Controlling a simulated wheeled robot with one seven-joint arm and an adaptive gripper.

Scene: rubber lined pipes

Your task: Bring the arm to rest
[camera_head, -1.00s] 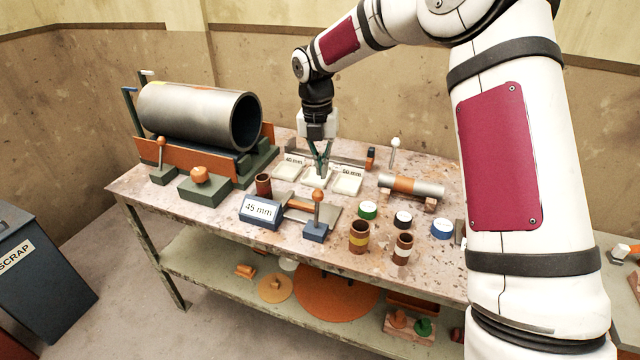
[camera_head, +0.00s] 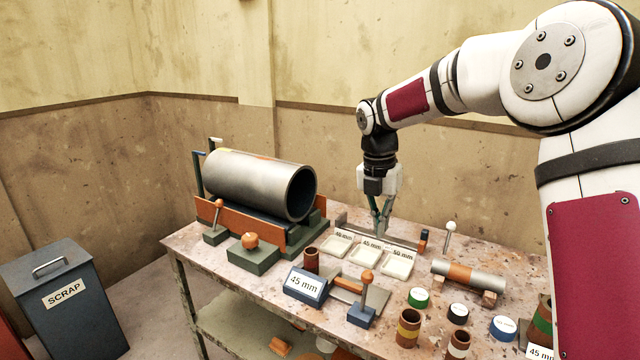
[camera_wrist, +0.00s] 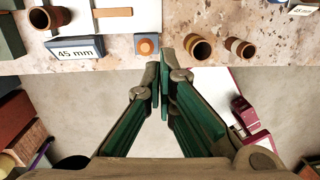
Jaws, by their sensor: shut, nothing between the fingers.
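My arm reaches in from the right in the head view, bent at the elbow, with its wrist pointing down. My gripper (camera_head: 380,230) is shut and empty, its green fingers together above the small white trays. In the wrist view my gripper (camera_wrist: 163,76) shows the same closed fingers, with nothing between them. The middle tray, marked 45 mm (camera_head: 364,256), lies just below the fingertips in the head view. Any gap between tips and tray is hard to judge.
A large grey pipe (camera_head: 255,182) rests in a cradle at the table's left. A scrap bin (camera_head: 62,300) stands left. Space above the table is open.

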